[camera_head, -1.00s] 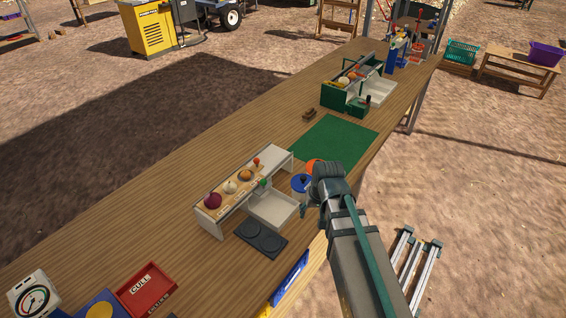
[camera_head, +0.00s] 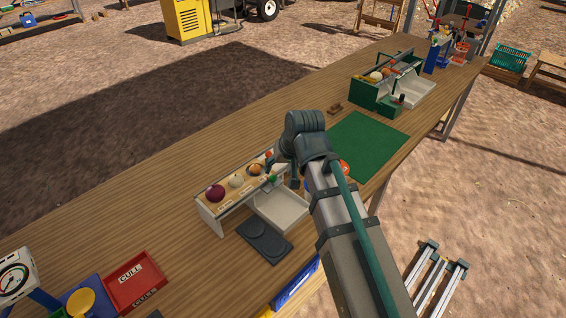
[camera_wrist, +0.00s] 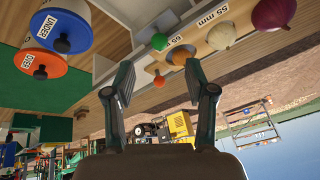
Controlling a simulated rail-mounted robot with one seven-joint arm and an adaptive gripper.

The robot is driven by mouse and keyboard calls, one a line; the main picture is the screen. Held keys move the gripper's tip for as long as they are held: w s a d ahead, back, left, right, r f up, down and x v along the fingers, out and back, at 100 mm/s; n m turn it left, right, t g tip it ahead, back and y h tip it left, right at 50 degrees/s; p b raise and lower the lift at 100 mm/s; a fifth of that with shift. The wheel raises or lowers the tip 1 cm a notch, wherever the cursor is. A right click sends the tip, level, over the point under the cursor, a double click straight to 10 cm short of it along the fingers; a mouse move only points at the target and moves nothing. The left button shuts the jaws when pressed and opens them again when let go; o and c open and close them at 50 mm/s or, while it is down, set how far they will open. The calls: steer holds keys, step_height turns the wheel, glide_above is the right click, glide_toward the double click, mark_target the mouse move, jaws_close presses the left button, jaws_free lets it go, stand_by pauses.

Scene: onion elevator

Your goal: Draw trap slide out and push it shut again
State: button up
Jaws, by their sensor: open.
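The white grading box (camera_head: 208,217) stands on the bench with a row of onions on its top board. A red-orange ball knob (camera_head: 268,154) and a green ball knob (camera_head: 273,178) stick out at its right end. I cannot tell which of them belongs to the trap slide. My gripper (camera_head: 281,168) is over this end of the box. In the wrist view my gripper (camera_wrist: 159,72) is open and empty, its fingers on either side of the orange knob (camera_wrist: 159,81), apart from it. The green knob (camera_wrist: 159,41) is farther out between the fingers. My arm partly hides the box's right end.
A white tray (camera_head: 285,207) sits at the box's front, with a dark two-disc plate (camera_head: 264,243) beside it. Blue UNDER (camera_wrist: 61,24) and orange OVER (camera_wrist: 39,84) lidded containers stand close by. A green mat (camera_head: 365,142) and green box (camera_head: 368,97) lie beyond.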

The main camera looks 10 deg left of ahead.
mark_target(274, 178)
steer(key=p+x, duration=0.1)
steer(key=x, duration=0.7)
steer(key=shift+f, duration=0.1)
jaws_close()
